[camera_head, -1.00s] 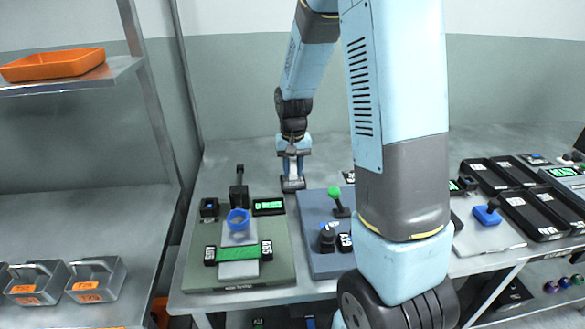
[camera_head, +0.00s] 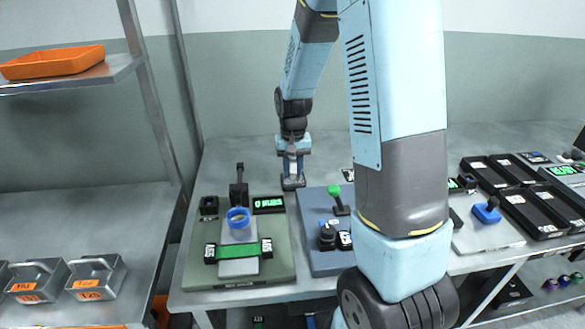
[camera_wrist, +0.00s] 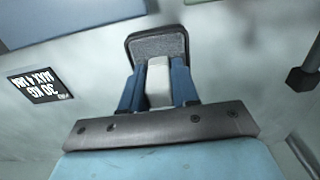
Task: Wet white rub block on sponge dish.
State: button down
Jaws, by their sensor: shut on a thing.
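In the wrist view, my gripper (camera_wrist: 158,88) has its two blue fingers closed on both sides of the white rub block (camera_wrist: 158,82). The block's far end overlaps the sponge dish (camera_wrist: 158,45), a dark-rimmed square with a grey textured pad. I cannot tell whether the block touches the pad.
A green-grey station (camera_head: 270,272) with a green webbing strip (camera_head: 234,250) and a blue ring (camera_head: 238,218) stands in front. A blue-grey station (camera_head: 318,262) with a green-knobbed lever (camera_head: 335,192) is beside it. Black trays (camera_head: 540,215) lie at right.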

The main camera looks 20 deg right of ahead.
aim_at(293, 160)
dwell(0.6)
jog(key=shift+r, duration=3.5)
